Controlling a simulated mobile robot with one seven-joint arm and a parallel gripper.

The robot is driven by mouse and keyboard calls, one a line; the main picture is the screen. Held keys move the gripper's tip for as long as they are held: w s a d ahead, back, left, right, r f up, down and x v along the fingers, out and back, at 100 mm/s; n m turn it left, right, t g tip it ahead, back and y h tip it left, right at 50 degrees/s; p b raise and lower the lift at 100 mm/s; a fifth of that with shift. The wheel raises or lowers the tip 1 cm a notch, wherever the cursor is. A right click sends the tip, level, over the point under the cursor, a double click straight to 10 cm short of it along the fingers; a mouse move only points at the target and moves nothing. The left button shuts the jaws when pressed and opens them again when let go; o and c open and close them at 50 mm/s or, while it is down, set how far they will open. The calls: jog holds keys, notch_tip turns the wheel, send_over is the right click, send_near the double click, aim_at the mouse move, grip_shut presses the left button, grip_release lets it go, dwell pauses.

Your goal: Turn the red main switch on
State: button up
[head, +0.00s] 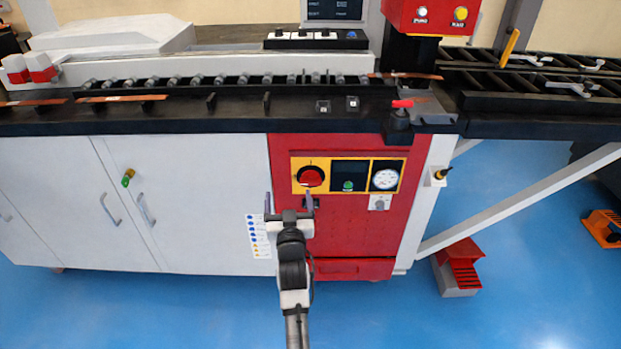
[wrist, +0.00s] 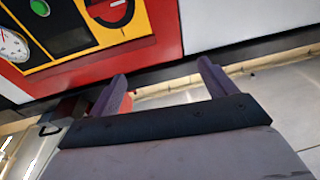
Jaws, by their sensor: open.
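The red main switch (head: 311,177) is a round red knob on a black disc, at the left end of the yellow-framed panel on the machine's red front. It also shows at the top of the wrist view (wrist: 110,10), partly cut off by the frame edge. My gripper (head: 289,200) is in front of the red cabinet, a little below and left of the switch in the head view. Its two fingers are apart with nothing between them. In the wrist view the fingertips (wrist: 161,75) also stand apart and do not touch the switch.
Right of the switch on the panel are a green button (head: 348,185) and a round white gauge (head: 385,179). A white cabinet (head: 200,200) with handles is on the left. A red step (head: 460,262) stands on the blue floor. A slanted white brace (head: 520,200) crosses the right side.

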jog(key=m+g+h, duration=0.1)
jog(key=h, duration=0.1)
send_near(311, 184)
jog(key=w, duration=0.3)
jog(key=w+p, duration=0.1)
jog(key=w, duration=0.2)
jog(key=w+p, duration=0.1)
jog(key=w, duration=0.2)
jog(key=shift+w+r, duration=0.25)
jog(key=shift+w, duration=0.1)
jog(key=c, duration=1)
